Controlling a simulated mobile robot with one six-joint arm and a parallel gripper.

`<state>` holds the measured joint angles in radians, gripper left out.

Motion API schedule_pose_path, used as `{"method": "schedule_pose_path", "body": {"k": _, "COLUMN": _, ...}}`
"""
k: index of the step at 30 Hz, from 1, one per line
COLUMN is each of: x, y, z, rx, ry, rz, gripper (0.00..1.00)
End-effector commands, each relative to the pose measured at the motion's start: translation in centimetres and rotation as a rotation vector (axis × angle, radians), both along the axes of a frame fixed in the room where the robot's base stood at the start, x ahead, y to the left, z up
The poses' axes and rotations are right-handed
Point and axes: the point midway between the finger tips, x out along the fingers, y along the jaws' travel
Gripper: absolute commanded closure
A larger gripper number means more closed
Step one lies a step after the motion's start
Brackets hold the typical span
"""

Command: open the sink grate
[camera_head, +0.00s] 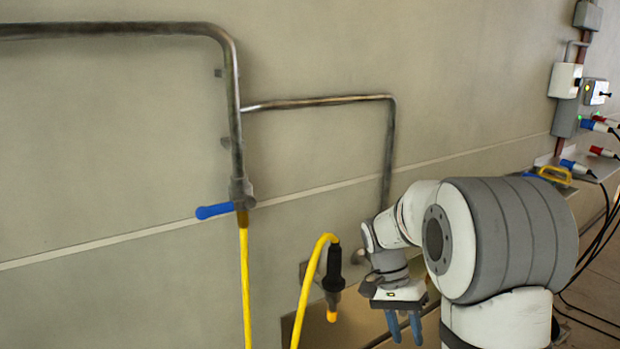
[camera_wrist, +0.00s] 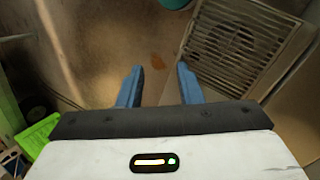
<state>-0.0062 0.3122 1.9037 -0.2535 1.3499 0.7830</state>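The sink grate (camera_wrist: 235,50) shows in the wrist view at the upper right, a tan slatted panel lying tilted in the picture, with a darker round patch near its top. My gripper (camera_wrist: 158,75) is at the centre of the wrist view, its two blue fingers apart with nothing between them. The right finger's tip is beside the grate's left edge in the picture; I cannot tell whether it touches. In the head view my gripper (camera_head: 404,325) points down at the bottom centre. The grate cannot be made out in the head view.
A yellow hose with a black nozzle (camera_head: 333,270) hangs left of my gripper. A pipe with a blue-handled valve (camera_head: 215,211) runs along the wall. A teal round object (camera_wrist: 173,3) and a green object (camera_wrist: 37,135) show in the wrist view. Cables and plugs (camera_head: 600,127) are at right.

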Motion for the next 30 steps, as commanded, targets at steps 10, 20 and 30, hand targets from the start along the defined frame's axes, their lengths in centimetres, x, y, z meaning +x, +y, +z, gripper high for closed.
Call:
{"method": "schedule_pose_path", "body": {"k": 10, "x": -7.5, "y": 2.4, "z": 10.6, "rx": 0.215, "ry": -0.234, "rz": 0.314, "gripper": 0.67}}
{"method": "schedule_pose_path", "body": {"k": 20, "x": -13.7, "y": 4.2, "z": 15.8, "rx": 0.301, "ry": -0.451, "rz": 0.607, "gripper": 0.67}}
{"method": "schedule_pose_path", "body": {"k": 30, "x": -15.4, "y": 4.7, "z": 16.3, "rx": 0.309, "ry": -0.516, "rz": 0.705, "gripper": 0.67}}
